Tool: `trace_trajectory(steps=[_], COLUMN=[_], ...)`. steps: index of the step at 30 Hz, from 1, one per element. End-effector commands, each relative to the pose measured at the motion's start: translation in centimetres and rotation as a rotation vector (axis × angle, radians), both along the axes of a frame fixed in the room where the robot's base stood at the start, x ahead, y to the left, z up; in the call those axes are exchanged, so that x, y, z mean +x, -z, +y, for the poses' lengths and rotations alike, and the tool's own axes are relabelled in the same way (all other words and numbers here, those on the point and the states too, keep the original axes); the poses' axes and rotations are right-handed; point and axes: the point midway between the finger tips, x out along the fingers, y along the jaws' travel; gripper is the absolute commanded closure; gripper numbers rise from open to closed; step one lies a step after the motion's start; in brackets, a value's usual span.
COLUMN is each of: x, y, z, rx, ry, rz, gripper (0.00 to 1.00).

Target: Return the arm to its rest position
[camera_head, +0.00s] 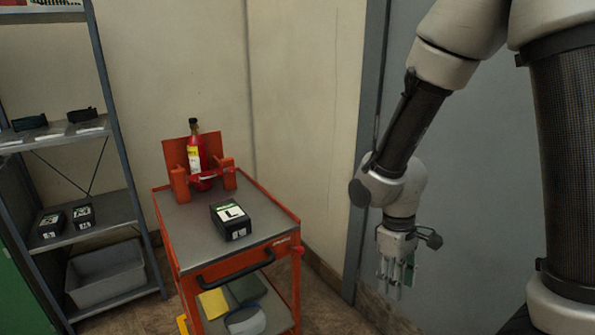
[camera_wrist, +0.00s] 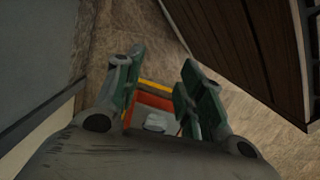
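My arm comes in from the upper right of the head view, with its forearm slanting down to the left. My gripper (camera_head: 395,277) hangs fingers down in front of the grey wall panel, to the right of the red-orange cart and apart from it. In the wrist view, the two green-padded fingers of my gripper (camera_wrist: 164,62) stand apart, with floor visible between their tips. I see nothing held between them.
The cart (camera_head: 283,208) carries a black box with a white label (camera_head: 231,220) and a red bottle (camera_head: 196,158) in an orange holder. A metal shelf (camera_head: 100,222) with dark boxes and a grey bin (camera_head: 106,275) stands at left. Bare wall lies behind.

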Motion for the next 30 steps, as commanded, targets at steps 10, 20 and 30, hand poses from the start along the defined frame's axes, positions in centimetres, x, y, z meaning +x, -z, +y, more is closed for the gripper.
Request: trace_trajectory(steps=[10,20,30], x=[-5.2,-7.5,-8.2], y=[-14.8,-22.8,-23.8], z=[-8.6,-13.4,-14.6], rx=[0.044,0.173,0.176], ry=[0.419,0.620,0.673], rz=[-0.112,-0.467,-0.519], gripper=[0.61,0.61,0.61])
